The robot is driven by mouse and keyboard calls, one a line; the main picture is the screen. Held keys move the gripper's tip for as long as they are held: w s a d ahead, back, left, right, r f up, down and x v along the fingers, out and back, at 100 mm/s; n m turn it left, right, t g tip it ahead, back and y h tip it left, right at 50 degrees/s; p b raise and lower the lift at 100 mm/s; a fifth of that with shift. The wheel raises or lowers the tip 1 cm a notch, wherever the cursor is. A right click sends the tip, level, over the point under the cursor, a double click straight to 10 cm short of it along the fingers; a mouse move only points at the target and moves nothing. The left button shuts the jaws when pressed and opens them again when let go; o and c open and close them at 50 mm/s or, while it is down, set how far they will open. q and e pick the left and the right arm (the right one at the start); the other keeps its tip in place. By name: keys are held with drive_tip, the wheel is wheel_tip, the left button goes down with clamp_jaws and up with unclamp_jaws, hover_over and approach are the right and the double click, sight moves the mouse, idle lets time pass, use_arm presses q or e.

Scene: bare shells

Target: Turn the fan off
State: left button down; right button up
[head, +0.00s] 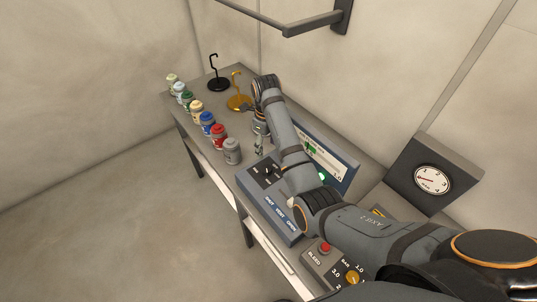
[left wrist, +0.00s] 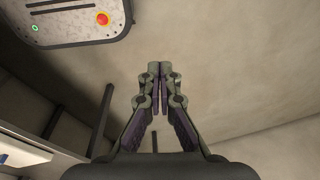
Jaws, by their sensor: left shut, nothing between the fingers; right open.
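I cannot make out a fan in either view. A blue-grey control box (head: 280,215) with dark controls and white lettering along its front edge stands on the bench. Behind it is an upright panel (head: 343,172) with a green light, partly hidden by my right arm. My right gripper (head: 259,148) is open and empty, pointing down near the far left end of the box; I cannot tell whether it touches anything. My left gripper (left wrist: 160,72) shows only in the left wrist view, shut and empty, with bare wall or floor beyond it.
Several paint-like jars (head: 208,124) line the bench's left edge. A black hook stand (head: 218,84) and a yellow one (head: 238,103) stand behind. A gauge box (head: 433,180) is at right. A box with a red button (head: 324,247) is nearer. A grey bar (head: 290,28) juts overhead.

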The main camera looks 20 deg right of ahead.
sight(267, 168)
drive_tip(key=s+f+p, duration=0.1)
drive_tip(key=s+a+f, duration=0.1)
drive_tip(key=shift+s+a+f+p, duration=0.1)
drive_tip(key=shift+s+f+p, duration=0.05)
drive_tip(key=shift+f+p, duration=0.25)
drive_tip(key=f, duration=0.2)
drive_tip(key=w+f, duration=0.1)
drive_tip(key=f, duration=0.1)
drive_tip(key=shift+d+p, duration=0.3)
drive_tip(key=shift+w+d+f, duration=0.1)
drive_tip(key=shift+w+f, duration=0.1)
drive_tip(key=shift+f, duration=1.05)
drive_tip(key=shift+s+f, duration=0.1)
drive_tip(key=shift+f, duration=0.05)
drive_tip(key=shift+s, duration=0.1)
drive_tip(key=shift+c, duration=1.2)
drive_tip(key=c, duration=0.7)
drive_tip(key=shift+c, duration=1.2)
use_arm(q)
drive_tip(key=s+r, duration=0.1)
drive_tip(key=a+r, duration=0.1)
drive_tip(key=shift+s+r, duration=0.35)
drive_tip(key=shift+r, duration=0.05)
